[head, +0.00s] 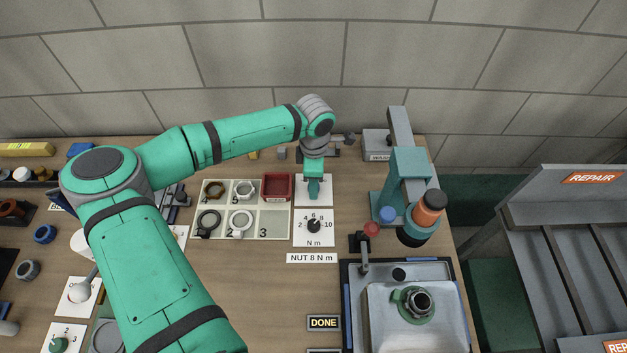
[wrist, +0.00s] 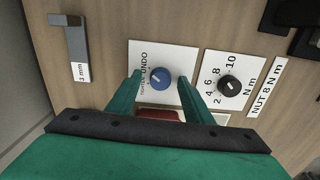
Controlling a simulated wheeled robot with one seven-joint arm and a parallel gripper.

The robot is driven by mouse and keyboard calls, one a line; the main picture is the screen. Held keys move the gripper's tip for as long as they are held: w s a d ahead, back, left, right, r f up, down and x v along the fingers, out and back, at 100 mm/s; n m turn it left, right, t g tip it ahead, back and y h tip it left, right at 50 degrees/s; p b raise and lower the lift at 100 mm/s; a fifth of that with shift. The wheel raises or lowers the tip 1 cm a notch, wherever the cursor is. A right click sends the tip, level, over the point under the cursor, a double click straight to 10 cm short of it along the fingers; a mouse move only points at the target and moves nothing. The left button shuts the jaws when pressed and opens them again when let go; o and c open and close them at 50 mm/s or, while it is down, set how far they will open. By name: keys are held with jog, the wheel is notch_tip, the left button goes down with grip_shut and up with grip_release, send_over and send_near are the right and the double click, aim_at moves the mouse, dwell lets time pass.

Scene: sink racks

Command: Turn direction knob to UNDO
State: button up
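The blue direction knob (wrist: 160,78) sits on a white plate (wrist: 170,50) in the wrist view. The plate carries the word UNDO and a second, smaller word beside it. A small pale mark shows on the knob's edge, on its lettered side. My gripper (wrist: 160,79) is open, with one green finger on each side of the knob and a gap to it on both sides. I cannot tell how high the fingertips are above the plate. In the head view my gripper (head: 314,196) hides the knob and covers part of its plate (head: 301,188).
A black torque knob (wrist: 229,86) on a numbered plate stands beside it, with a "NUT 8 N m" label (head: 311,258). A red bin (head: 277,187) and a ring tray (head: 265,222) lie left. A teal press (head: 408,165) stands right.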

jog(key=shift+r, duration=0.1)
notch_tip(320, 180, up, 11)
jog(key=shift+f, duration=0.2)
jog(key=shift+w, duration=0.15)
dwell(0.5)
